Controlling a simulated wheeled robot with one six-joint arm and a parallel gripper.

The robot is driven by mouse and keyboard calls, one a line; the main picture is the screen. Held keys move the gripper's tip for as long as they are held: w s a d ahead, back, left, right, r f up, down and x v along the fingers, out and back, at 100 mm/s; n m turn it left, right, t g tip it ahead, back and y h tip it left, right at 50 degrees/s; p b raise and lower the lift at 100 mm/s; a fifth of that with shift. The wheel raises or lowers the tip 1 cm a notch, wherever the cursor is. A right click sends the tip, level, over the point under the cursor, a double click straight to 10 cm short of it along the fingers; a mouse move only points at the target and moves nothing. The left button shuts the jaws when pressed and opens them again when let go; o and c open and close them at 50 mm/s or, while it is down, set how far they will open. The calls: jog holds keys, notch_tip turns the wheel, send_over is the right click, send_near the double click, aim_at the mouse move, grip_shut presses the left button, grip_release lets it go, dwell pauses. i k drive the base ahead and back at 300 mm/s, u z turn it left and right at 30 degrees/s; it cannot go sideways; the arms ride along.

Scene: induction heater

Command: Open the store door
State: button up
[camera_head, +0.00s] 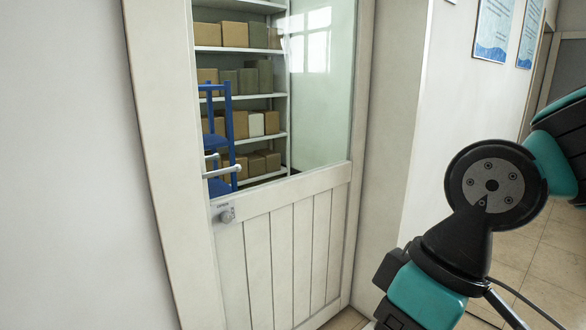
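The store door (288,245) is white, with vertical panels below and a large glass pane (322,100) above. It stands in its white frame (160,130) and looks shut. A pale lever handle (216,173) is on its left side. Below the handle is a small plate with a round knob (226,215). My arm, teal and black, fills the right side of the view, apart from the door and right of it. My gripper's fingers do not show in this view, so I cannot see whether they are open or shut.
Through the glass I see white shelves (240,96) with several brown and grey boxes and a blue frame (229,120). A plain white wall (60,170) is left of the door. Tiled floor (555,255) runs along the right, past posters (494,28).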

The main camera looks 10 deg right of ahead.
aim_at(284, 259)
jog(key=u, duration=0.05)
jog(key=k, duration=0.6)
jog(key=u, duration=0.45)
jog(key=i, duration=1.35)
jog(key=z, duration=0.65)
